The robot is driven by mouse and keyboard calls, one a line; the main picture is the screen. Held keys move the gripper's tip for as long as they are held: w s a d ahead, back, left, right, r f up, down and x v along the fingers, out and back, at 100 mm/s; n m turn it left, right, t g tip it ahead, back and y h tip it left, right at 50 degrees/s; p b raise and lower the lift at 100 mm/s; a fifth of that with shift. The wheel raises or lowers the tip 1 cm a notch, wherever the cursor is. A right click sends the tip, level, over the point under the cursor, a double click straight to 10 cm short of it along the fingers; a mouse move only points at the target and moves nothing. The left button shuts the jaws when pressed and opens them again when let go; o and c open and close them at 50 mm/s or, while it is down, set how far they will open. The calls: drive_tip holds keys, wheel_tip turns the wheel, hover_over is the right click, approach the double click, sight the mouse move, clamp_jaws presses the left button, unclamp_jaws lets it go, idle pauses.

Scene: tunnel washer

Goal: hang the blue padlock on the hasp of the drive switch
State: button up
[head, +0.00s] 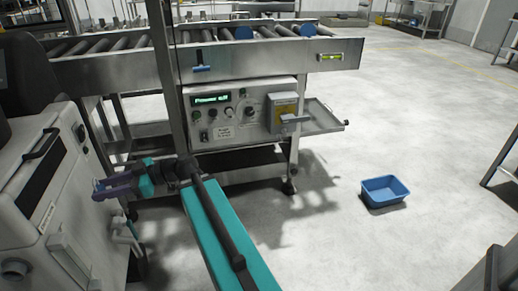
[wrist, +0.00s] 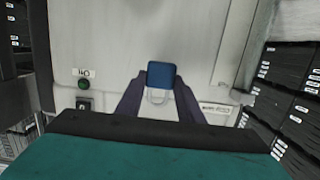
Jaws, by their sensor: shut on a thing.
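The blue padlock (wrist: 162,76) is held between the two dark fingers of my gripper (wrist: 160,88) in the wrist view. Its grey shackle (wrist: 157,98) shows between the fingers, on the near side of the blue body. In the head view my gripper (head: 98,189) is at the left, close to the front of a white machine, and the padlock cannot be made out there. The drive switch (head: 286,106), with a yellow plate and a grey handle, is at the right end of the control panel, well right of my gripper. Its hasp is too small to tell.
The control panel (head: 225,135) hangs under a roller conveyor (head: 110,70). A small tray (head: 325,118) sticks out right of the switch. The white machine (head: 75,215) stands close at left. A blue bin (head: 385,190) sits on otherwise open floor at right.

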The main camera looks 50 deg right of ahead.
drive_tip(key=shift+a, duration=0.15)
drive_tip(key=s+d+f+m+t+h, duration=0.1)
drive_tip(key=d+f+m+t+h, duration=0.2)
drive_tip(key=d, duration=0.9)
drive_tip(key=s+d+m+t+h, duration=0.1)
drive_tip(key=d+m+h, duration=0.3)
drive_tip(key=d, duration=0.8)
drive_tip(key=s+d+f+m+t+h, duration=0.15)
drive_tip(key=d+h, duration=0.25)
drive_tip(key=d, duration=0.8)
drive_tip(key=s+d+f+m+h, duration=0.2)
drive_tip(key=s+d+m+h, duration=0.1)
drive_tip(key=s+d, duration=0.4)
drive_tip(key=s+d+f+m+g+h, duration=0.1)
drive_tip(key=s+d+h, duration=0.4)
drive_tip(key=d, duration=0.7)
drive_tip(key=s+d+f+m+g+h, duration=0.1)
drive_tip(key=s+d+f+m+h, duration=0.2)
drive_tip(key=s+d, duration=0.6)
drive_tip(key=shift+s+d+f+m+h, duration=0.15)
drive_tip(key=shift+s+f+m+h, duration=0.35)
drive_tip(key=shift+m, duration=0.75)
drive_tip(key=shift+w+d, duration=0.15)
drive_tip(key=shift+w, duration=0.15)
drive_tip(key=b+x, duration=0.3)
drive_tip(key=x, duration=0.6)
drive_tip(key=shift+b, duration=0.4)
